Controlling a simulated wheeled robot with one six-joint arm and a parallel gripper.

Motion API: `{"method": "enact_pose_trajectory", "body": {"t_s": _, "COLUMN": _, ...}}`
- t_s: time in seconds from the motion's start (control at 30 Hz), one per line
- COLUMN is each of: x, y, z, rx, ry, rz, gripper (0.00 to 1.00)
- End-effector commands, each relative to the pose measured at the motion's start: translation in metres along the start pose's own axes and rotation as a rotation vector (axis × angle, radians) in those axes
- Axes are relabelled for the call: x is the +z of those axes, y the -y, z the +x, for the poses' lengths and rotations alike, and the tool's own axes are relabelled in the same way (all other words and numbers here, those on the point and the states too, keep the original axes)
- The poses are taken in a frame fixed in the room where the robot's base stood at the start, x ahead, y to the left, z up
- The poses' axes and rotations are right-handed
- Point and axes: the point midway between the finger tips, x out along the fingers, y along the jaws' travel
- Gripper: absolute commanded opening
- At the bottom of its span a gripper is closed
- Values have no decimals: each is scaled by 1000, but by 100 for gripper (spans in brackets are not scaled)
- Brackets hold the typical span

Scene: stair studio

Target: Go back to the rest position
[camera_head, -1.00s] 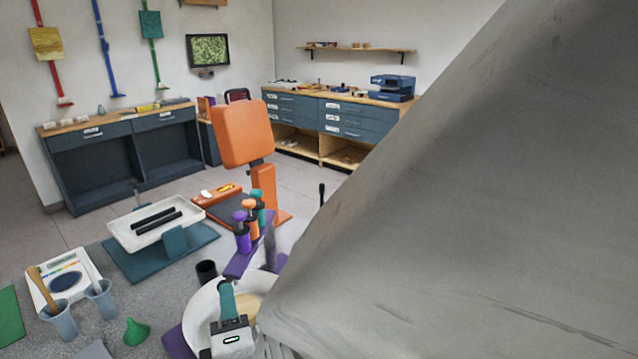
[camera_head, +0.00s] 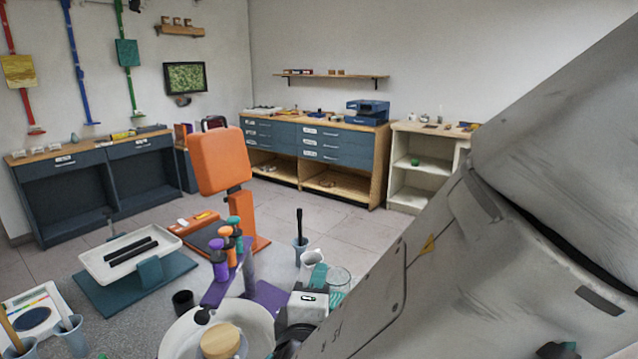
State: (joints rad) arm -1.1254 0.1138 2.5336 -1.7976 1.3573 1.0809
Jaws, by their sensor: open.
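My gripper (camera_head: 327,287) is at the lower middle, a pale block with teal fingers. It is open, and I see nothing held between the fingers. It appears in front of a white cup and a clear glass beaker; I cannot tell how far apart they are. My own grey arm fills the right and lower right and hides much of the bench there.
A purple rack (camera_head: 216,293) holds several capped tools. An orange stand (camera_head: 222,160), white tray (camera_head: 130,250), white cup (camera_head: 311,259) and glass beaker (camera_head: 339,276) are near. Open floor lies behind.

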Motion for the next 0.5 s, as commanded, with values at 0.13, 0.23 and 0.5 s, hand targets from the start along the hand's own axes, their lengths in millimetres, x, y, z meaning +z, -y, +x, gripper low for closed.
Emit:
{"method": "enact_pose_trajectory", "body": {"t_s": 0.13, "x": 114, "y": -21, "z": 30, "rx": -136, "ry": 388, "rz": 65, "gripper": 41}}
{"method": "enact_pose_trajectory", "body": {"t_s": 0.23, "x": 189, "y": -24, "z": 26, "rx": -277, "ry": 635, "rz": 138, "gripper": 41}}
{"method": "enact_pose_trajectory", "body": {"t_s": 0.5, "x": 304, "y": -9, "z": -47, "rx": -729, "ry": 1055, "rz": 496, "gripper": 41}}
